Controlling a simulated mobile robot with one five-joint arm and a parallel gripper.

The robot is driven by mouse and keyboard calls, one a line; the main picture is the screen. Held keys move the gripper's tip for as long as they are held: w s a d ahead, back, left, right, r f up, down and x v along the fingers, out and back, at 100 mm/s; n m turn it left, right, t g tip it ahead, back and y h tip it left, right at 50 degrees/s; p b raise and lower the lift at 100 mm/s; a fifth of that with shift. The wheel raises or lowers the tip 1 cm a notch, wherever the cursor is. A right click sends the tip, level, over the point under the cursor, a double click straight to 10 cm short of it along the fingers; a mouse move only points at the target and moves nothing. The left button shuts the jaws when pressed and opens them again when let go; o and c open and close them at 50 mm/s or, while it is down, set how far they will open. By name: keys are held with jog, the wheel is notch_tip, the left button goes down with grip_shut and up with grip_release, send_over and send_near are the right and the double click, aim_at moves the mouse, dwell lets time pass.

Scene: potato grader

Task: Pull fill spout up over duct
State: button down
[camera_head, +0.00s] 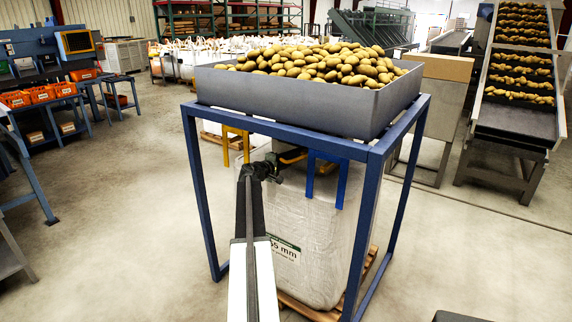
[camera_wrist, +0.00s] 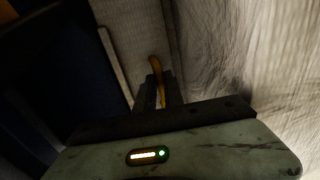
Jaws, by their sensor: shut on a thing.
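The white bulk bag (camera_head: 310,240) stands inside the blue frame, under the hopper. My gripper (camera_head: 272,168) is at the bag's upper edge, beneath the hopper, and dark against the shade there. In the wrist view my gripper (camera_wrist: 158,98) is shut on a narrow yellow-orange tab (camera_wrist: 155,66), whose upper end sticks out past the fingertips. Pale fabric (camera_wrist: 140,32) lies just behind the tab; I cannot tell whether it is the fill spout. Wrinkled white fabric (camera_wrist: 245,60) fills the right of that view. The duct cannot be made out under the hopper.
The grey hopper (camera_head: 290,104) full of potatoes sits on the blue frame (camera_head: 197,185), whose posts and top rails surround the bag. A yellow loop (camera_head: 226,146) and blue straps (camera_head: 341,186) hang under the top rail. Open concrete floor lies left.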

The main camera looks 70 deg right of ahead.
notch_tip(320, 180, up, 3)
jog(key=shift+r+p, duration=0.1)
jog(key=shift+p, duration=0.95)
jog(key=c, duration=1.5)
grip_release()
jog(key=shift+o, duration=0.2)
jog(key=p+v, duration=0.1)
jog(key=v, duration=0.6)
jog(key=shift+a, duration=0.2)
jog(key=shift+w+a, duration=0.1)
jog(key=shift+a, duration=0.1)
